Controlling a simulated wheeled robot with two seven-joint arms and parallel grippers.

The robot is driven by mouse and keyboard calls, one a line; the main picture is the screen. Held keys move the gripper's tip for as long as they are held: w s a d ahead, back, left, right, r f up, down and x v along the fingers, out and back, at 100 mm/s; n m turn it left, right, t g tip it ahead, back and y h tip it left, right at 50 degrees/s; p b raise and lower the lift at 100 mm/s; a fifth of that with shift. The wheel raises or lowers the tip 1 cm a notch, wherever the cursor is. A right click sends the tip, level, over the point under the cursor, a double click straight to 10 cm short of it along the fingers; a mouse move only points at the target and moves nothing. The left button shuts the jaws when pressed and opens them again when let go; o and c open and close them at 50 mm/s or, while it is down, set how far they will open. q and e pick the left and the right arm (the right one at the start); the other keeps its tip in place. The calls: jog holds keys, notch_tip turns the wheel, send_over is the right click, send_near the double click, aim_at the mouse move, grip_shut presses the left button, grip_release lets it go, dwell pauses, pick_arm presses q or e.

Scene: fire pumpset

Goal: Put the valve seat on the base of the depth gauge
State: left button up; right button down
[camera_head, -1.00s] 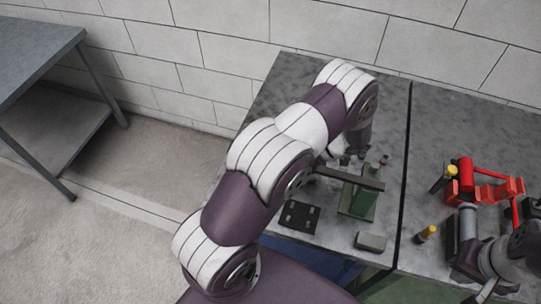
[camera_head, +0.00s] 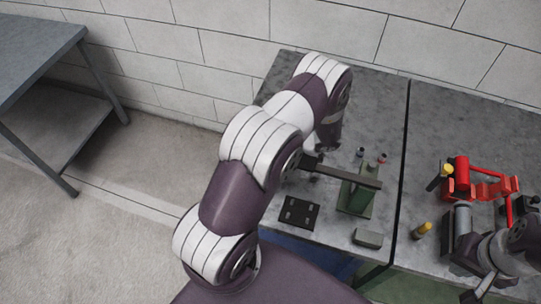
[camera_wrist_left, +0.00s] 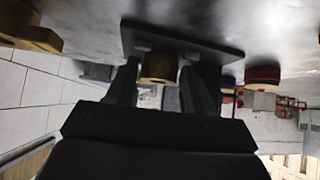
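In the left wrist view a short brass-coloured round piece (camera_wrist_left: 160,68), which looks like the valve seat, sits between the two dark fingers of my left gripper (camera_wrist_left: 161,78). The fingers appear to press on its sides. A flat dark plate (camera_wrist_left: 205,45) lies just beyond the fingertips; I cannot tell whether the piece touches it. A dark bar (camera_head: 345,176) crosses a green block (camera_head: 356,198); I cannot tell which part is the depth gauge base. My right gripper (camera_head: 462,252) is low at the right, its fingers unclear.
A dark plate with holes (camera_head: 299,212) and a grey block (camera_head: 368,239) lie near the front edge. Two small cylinders (camera_head: 360,152) stand behind the bar. A red fixture (camera_head: 480,183) and a yellow-topped piece (camera_head: 423,229) are on the right table. The back of the table is clear.

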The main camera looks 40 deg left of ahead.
pick_arm(q)
jog(key=shift+r, duration=0.1)
jog(key=shift+w+d+r, duration=0.1)
jog(key=shift+r, duration=0.1)
jog(key=b+v, duration=0.2)
jog(key=v, duration=0.9)
jog(key=w+d+r+m+t+h, duration=0.1)
jog(key=w+r+m+t+h, duration=0.2)
jog(key=w+r+m+t, duration=0.7)
jog(key=s+d+m+t+h, duration=0.1)
jog(key=s+d+m+h, duration=0.15)
jog(key=d+m, duration=0.2)
jog(key=s+d+m+g+h, duration=0.1)
jog(key=s+m+g, duration=0.5)
jog(key=s, duration=1.4)
jog(key=shift+d+f+m+h, duration=0.2)
jog(key=shift+f+m+h, duration=0.15)
jog(key=shift+m+h, duration=0.65)
